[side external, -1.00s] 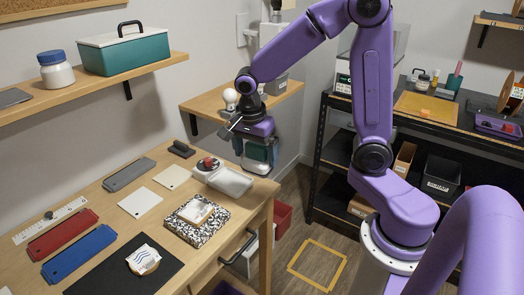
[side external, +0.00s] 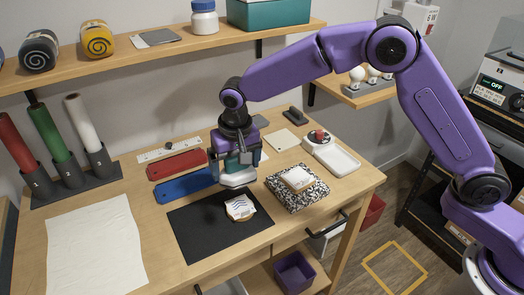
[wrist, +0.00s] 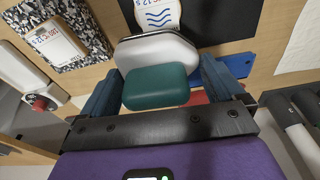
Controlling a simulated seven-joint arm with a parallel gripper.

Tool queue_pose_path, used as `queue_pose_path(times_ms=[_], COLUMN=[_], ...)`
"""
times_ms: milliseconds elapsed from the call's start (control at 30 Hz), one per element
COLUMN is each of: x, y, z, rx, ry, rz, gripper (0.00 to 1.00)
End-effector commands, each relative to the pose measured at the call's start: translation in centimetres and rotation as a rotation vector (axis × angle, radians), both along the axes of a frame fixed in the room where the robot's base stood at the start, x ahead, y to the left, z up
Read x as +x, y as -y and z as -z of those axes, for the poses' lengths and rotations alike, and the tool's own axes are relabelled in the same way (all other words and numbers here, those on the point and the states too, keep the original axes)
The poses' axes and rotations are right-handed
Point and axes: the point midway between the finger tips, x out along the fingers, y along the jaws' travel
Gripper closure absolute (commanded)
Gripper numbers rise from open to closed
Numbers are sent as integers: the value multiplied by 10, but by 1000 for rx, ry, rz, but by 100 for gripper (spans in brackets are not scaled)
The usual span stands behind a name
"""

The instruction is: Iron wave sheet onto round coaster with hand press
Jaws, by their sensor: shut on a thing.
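The wave sheet (side external: 240,206), white with blue wavy lines, lies on the round coaster (side external: 246,216) on a black mat (side external: 196,236). Most of the coaster is hidden under the sheet. In the wrist view the wave sheet (wrist: 160,17) shows at the top, partly cut off. My gripper (wrist: 157,88) is shut on the green handle of the hand press (wrist: 158,48), which has a white base. In the side view the hand press (side external: 238,179) is just behind the coaster, apart from the sheet and near the mat's back edge. I cannot tell its height above the table.
A speckled block (side external: 290,198) with a white square item on top is right of the mat. Red (side external: 176,165) and blue (side external: 184,186) strips lie left of the press. A white sheet (side external: 82,248) covers the left front.

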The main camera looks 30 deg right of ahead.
Motion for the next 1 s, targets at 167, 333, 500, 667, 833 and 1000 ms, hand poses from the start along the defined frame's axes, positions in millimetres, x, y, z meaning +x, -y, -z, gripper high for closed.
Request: queue_pose_path(times_ms=[167,333,500,667,833,1000], x=[0,0,0,0,0,0], y=[-7,-6,-6,-6,-6,-6], z=[5,19,35,48,56,59], rx=[0,-1,-1,-1,0,0], ry=[2,1,1,1,2,3], rz=[-29,-27,-25,-26,-25,-25], gripper=[40,40,40,40,40,40])
